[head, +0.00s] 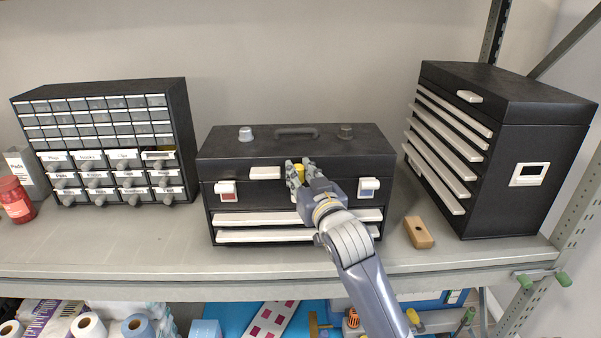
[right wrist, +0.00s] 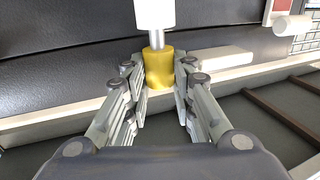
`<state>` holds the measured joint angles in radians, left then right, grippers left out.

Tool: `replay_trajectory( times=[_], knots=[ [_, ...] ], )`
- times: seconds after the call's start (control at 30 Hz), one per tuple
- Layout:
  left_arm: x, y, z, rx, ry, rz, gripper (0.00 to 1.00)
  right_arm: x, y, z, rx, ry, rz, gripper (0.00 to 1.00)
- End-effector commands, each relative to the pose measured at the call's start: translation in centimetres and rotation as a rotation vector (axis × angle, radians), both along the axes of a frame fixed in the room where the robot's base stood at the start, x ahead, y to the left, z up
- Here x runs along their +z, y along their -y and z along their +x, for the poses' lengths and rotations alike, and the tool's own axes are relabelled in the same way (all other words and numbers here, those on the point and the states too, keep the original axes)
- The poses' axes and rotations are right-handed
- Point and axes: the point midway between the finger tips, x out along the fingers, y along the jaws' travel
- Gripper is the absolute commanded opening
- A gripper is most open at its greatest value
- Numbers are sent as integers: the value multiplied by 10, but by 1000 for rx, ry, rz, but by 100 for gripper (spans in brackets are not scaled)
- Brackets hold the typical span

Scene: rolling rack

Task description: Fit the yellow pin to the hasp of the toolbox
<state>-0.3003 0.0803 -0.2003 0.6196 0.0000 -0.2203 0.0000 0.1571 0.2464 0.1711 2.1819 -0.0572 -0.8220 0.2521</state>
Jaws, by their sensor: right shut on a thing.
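The black toolbox (head: 285,145) stands closed in the middle of the shelf, with white latches on its front. My right gripper (head: 300,174) is at the upper front of the toolbox, right of the white label-like plate (head: 265,173). It is shut on the yellow pin (head: 299,168). In the right wrist view the yellow pin (right wrist: 158,70) sits between the fingertips, and its metal shank points to a white piece (right wrist: 155,13). I cannot tell whether the shank enters this piece or what part it is. The gripper hides the hasp area in the head view. My left gripper is out of view.
A small-drawer cabinet (head: 180,110) stands at the left and a tall black drawer chest (head: 520,150) at the right. A wooden block (head: 418,232) lies between toolbox and chest. A red jar (head: 15,200) is at far left. The front shelf strip is mostly clear.

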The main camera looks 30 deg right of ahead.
Motion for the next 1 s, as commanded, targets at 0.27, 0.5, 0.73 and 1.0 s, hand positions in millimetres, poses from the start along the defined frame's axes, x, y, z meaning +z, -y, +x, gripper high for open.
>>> replay_trajectory(
  times=[0.27,0.5,0.73,1.0],
  knots=[
    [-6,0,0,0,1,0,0,-10,0,0,0,0,0,0],
    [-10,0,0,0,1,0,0,-17,0,0,0,0,0,0],
    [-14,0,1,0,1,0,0,-22,0,0,0,0,0,0],
    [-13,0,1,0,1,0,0,-23,0,0,0,-2,1,26]
  ],
)
